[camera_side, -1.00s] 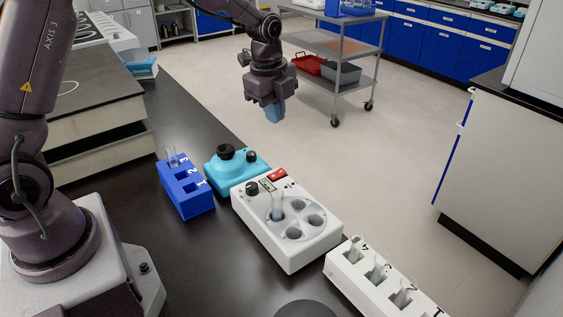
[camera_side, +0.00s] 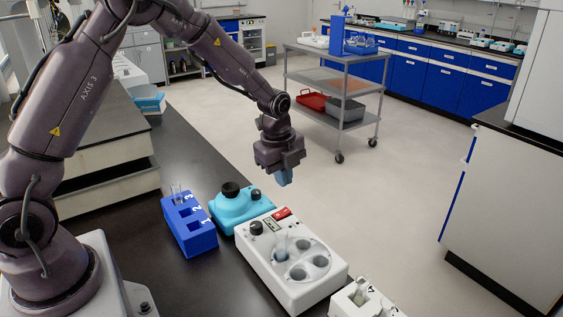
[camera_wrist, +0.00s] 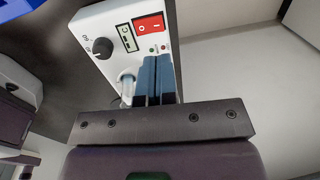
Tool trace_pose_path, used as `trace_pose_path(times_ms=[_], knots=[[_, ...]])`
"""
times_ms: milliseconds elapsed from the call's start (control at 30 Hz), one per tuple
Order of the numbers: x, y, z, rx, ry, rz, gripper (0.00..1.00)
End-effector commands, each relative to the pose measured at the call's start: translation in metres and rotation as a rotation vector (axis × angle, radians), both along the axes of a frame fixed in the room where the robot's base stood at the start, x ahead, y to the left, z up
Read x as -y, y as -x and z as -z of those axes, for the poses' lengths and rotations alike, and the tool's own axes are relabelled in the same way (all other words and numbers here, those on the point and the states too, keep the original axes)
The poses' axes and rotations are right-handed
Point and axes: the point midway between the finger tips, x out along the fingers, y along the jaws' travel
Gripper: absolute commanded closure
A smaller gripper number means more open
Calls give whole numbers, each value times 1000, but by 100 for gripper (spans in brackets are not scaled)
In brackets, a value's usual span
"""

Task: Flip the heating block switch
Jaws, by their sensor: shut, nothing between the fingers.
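The heating block (camera_side: 291,258) is a white box on the black bench with round wells, a black knob (camera_side: 256,228) and a red rocker switch (camera_side: 282,212) at its far end. In the wrist view the red switch (camera_wrist: 150,24) shows fully, beyond my fingertips and beside a small green-framed display (camera_wrist: 127,38). A glass vessel stands in one well (camera_side: 281,247). My gripper (camera_side: 284,178) has blue fingers closed together with nothing between them. It hangs above the switch end, apart from the block. In the wrist view the fingers (camera_wrist: 154,60) cover part of the block's top.
A turquoise device (camera_side: 243,206) with a black top and a blue numbered rack (camera_side: 190,226) stand left of the block. A white rack (camera_side: 362,301) with tubes stands at the near right. Open floor lies beyond the bench edge.

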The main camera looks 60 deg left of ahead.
Motion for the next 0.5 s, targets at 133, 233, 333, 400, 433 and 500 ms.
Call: trace_pose_path(times_ms=[133, 233, 333, 400, 433, 500], knots=[[1, -3, 34, -4, 0, 3, 100], [0, -6, 50, -3, 0, 0, 100], [0, -8, 63, -1, 0, 2, 100], [1, -8, 69, -2, 1, 1, 100], [1, -9, 71, -1, 1, 1, 100], [0, -9, 74, 1, 0, 1, 100]])
